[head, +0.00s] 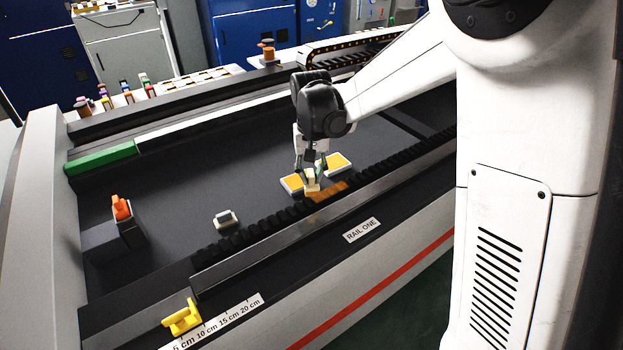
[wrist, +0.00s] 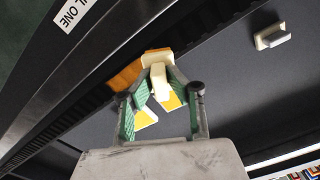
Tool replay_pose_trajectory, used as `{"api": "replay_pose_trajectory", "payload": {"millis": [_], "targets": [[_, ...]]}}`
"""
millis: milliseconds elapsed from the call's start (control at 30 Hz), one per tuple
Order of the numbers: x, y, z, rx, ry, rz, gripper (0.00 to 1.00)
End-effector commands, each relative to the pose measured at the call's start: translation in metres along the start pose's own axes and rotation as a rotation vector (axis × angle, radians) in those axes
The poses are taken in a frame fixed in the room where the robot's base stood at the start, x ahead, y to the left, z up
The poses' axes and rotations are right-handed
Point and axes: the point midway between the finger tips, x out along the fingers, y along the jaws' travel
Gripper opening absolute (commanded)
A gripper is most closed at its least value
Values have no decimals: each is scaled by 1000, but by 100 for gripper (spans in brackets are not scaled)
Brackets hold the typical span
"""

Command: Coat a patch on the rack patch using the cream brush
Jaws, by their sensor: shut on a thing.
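My gripper (head: 311,168) is shut on the cream brush (head: 312,181), which hangs from the fingertips at the near edge of the black bed. In the wrist view the brush (wrist: 158,78) sits between the green-padded fingers of my gripper (wrist: 152,92). The orange-brown rack patch (head: 330,192) lies along the toothed rack, right beside the brush head. It also shows in the wrist view (wrist: 124,76), where the brush overlaps its end. Whether the brush touches the patch I cannot tell.
A yellow pad with a white border (head: 340,162) shows behind the gripper, with another yellow part (head: 292,185) to the left. A small pale block (head: 227,218) lies on the bed. An orange item (head: 121,207) stands on a dark block at left. A yellow bracket (head: 182,318) is in front.

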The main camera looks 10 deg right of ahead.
Motion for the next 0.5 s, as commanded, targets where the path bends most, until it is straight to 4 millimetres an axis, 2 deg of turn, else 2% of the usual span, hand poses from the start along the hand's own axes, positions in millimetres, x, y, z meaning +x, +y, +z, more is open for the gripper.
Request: {"api": "replay_pose_trajectory", "payload": {"millis": [300, 500], "targets": [[-31, 1, 0, 2, 0, 0, 0], [-40, 2, 0, 2, 0, 0, 0]]}}
